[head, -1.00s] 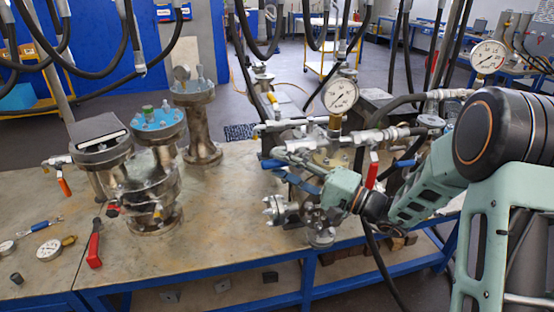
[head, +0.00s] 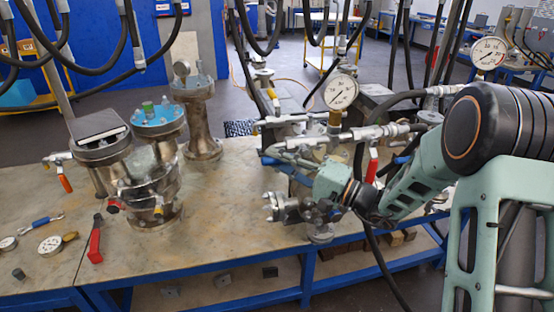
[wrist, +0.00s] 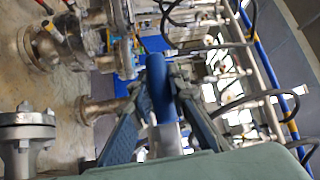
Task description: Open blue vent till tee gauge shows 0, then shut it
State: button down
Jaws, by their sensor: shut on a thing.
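The blue vent handle (wrist: 158,88) sits between the two fingers of my gripper (wrist: 160,92) in the wrist view, and the fingers are shut on it. In the head view my gripper (head: 298,172) reaches left to the valve piping, and the blue handle (head: 270,160) shows just beyond it. The round white gauge (head: 341,92) stands upright on a brass stem above the piping and looks like the tee gauge. Its needle is too small to read surely. The gripper body and piping partly hide the vent valve.
A red lever (head: 372,165) hangs close to the right of my gripper. A second gauge (head: 489,53) stands at the back right. Flanged vessels (head: 150,190) stand on the left of the bench, with a red-handled valve (head: 96,240) and loose gauges in front. Black hoses hang overhead.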

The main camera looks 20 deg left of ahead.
jog(key=shift+f+b, duration=0.2)
jog(key=shift+b, duration=0.2)
jog(key=f+n+h+b, duration=0.1)
jog(key=b, duration=0.2)
jog(key=shift+f+g, duration=0.2)
jog(key=shift+g, duration=0.1)
jog(key=w+d+f+n+t+h+b, duration=0.2)
jog(key=w+d+f+n+h+b, duration=0.2)
jog(key=h+b, duration=0.7)
jog(key=shift+d+f+n+t+h+b, duration=0.4)
jog(key=shift+d+f+n+b, duration=0.75)
jog(key=shift+n, duration=1.15)
jog(key=shift+w+d+r+p, duration=0.1)
jog(key=shift+d+r+p, duration=0.05)
jog(key=shift+d+p, duration=0.15)
jog(key=c, duration=1.8)
grip_release()
